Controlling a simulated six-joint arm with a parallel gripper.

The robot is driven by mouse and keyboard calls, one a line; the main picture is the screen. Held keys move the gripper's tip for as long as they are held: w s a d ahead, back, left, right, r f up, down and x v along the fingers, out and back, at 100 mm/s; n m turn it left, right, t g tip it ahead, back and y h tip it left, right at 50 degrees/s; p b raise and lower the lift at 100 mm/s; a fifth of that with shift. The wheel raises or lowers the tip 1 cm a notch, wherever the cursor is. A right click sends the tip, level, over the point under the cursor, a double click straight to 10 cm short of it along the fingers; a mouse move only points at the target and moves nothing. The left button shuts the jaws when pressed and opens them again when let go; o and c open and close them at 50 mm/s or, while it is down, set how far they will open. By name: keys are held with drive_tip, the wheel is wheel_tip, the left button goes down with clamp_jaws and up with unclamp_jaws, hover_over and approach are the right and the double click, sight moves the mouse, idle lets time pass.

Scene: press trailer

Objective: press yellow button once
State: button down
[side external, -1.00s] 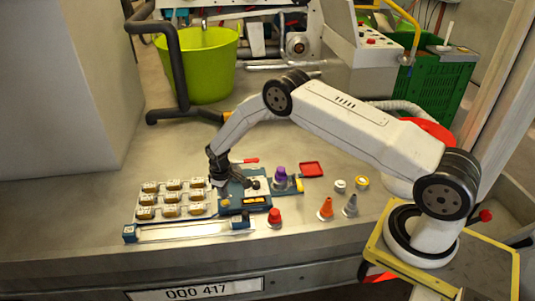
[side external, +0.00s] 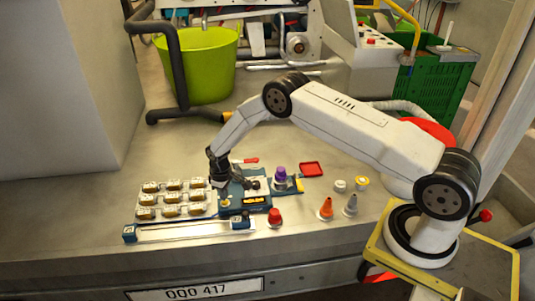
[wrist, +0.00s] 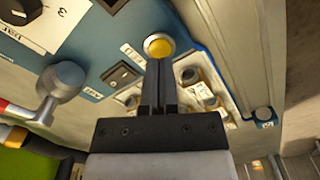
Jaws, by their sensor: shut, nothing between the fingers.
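The yellow button (wrist: 159,46) is round with a pale metal ring and sits on a blue panel (wrist: 92,48). It also shows in the side view (side external: 225,202), at the left part of the panel. My gripper (wrist: 158,64) is shut and empty. In the wrist view its fingertips are just below the button and overlap its lower edge. In the side view my gripper (side external: 222,184) is over the panel's left part, its tips close above the button. I cannot tell whether they touch it.
A rack of several labelled yellowish blocks (side external: 172,209) stands left of the panel. A purple-topped knob (side external: 280,174) is at its right. A green bucket (side external: 197,70) is behind.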

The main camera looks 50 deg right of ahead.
drive_tip(key=shift+f, duration=0.65)
drive_tip(key=shift+f, duration=0.3)
idle(0.6)
wheel_tip(320, 180, up, 11)
idle(1.5)
drive_tip(key=shift+r, duration=0.1)
idle(0.5)
